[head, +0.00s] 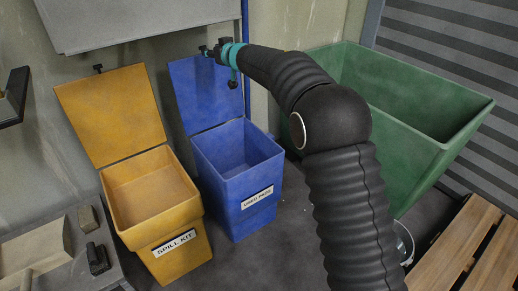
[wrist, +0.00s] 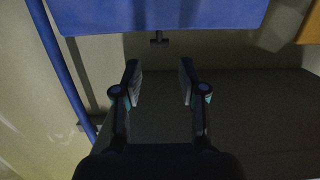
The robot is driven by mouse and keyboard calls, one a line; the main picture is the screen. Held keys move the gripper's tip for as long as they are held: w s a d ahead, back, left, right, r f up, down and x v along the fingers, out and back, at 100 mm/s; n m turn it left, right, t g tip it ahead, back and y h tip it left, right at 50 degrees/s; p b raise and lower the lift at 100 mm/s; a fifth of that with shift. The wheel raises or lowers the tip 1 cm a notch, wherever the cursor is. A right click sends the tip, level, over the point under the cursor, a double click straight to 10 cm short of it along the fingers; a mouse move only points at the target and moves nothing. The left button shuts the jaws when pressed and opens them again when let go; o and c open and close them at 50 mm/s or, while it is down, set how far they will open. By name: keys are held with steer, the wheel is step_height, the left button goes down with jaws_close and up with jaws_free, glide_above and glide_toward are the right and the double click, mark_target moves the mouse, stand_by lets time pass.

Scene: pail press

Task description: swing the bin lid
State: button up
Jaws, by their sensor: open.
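The blue bin (head: 235,190) stands on the floor with a white label on its front. Its lid (head: 205,92) is raised, leaning back above the rear edge, so the bin is open. A small dark handle (head: 204,51) sits at the lid's top edge. My gripper (head: 223,62) is at the lid's upper right. In the wrist view my gripper (wrist: 160,80) is open and empty. The blue lid (wrist: 170,14) lies ahead, with its T-shaped handle (wrist: 159,38) between and beyond the fingertips, apart from them. The yellow bin (head: 165,205), labelled SPILL KIT, has its lid (head: 112,112) raised too.
A large green container (head: 420,150) stands right of the blue bin, behind my arm. A grey cabinet (head: 130,22) hangs above the lids. A bench (head: 60,262) is at left, a wooden pallet (head: 480,245) at lower right. A blue pipe (wrist: 62,65) runs along the wall.

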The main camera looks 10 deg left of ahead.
mark_target(205, 58)
steer(key=p+x, duration=0.5)
steer(key=x, duration=0.2)
steer(key=shift+w+r, duration=0.15)
steer(key=shift+r, duration=0.05)
steer(key=shift+f, duration=0.15)
steer(key=c, duration=0.7)
